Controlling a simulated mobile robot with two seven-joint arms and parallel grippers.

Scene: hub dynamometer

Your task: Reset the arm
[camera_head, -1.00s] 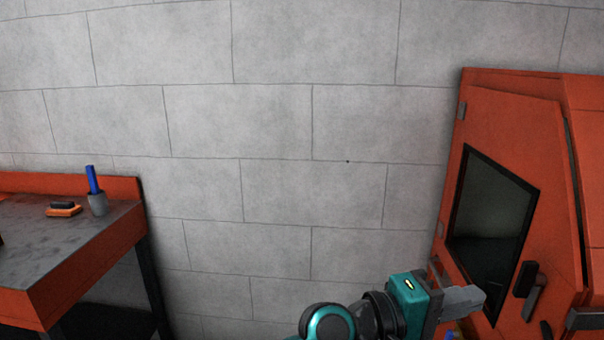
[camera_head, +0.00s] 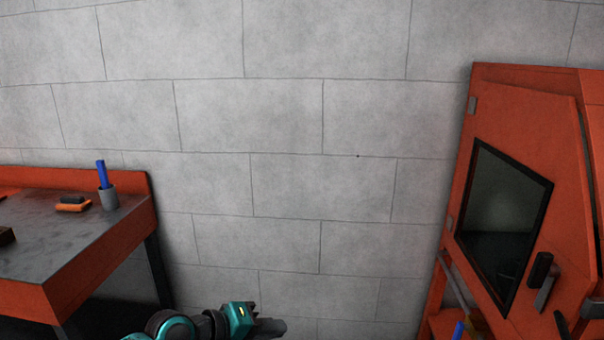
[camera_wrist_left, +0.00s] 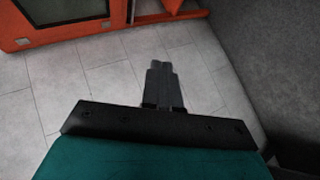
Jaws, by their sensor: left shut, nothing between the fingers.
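My left gripper (camera_head: 278,327) is at the bottom of the head view, in front of the grey block wall and apart from the furniture. My teal and black left arm comes in low from the left. My right gripper is in neither view.
An orange cabinet (camera_head: 505,100) with a dark window and black handle (camera_head: 541,270) stands at the right, a blue object (camera_head: 458,330) low beside it. An orange workbench (camera_head: 100,272) at the left holds a cup (camera_head: 108,199) and an orange-and-black item (camera_head: 73,204). The space between is clear.

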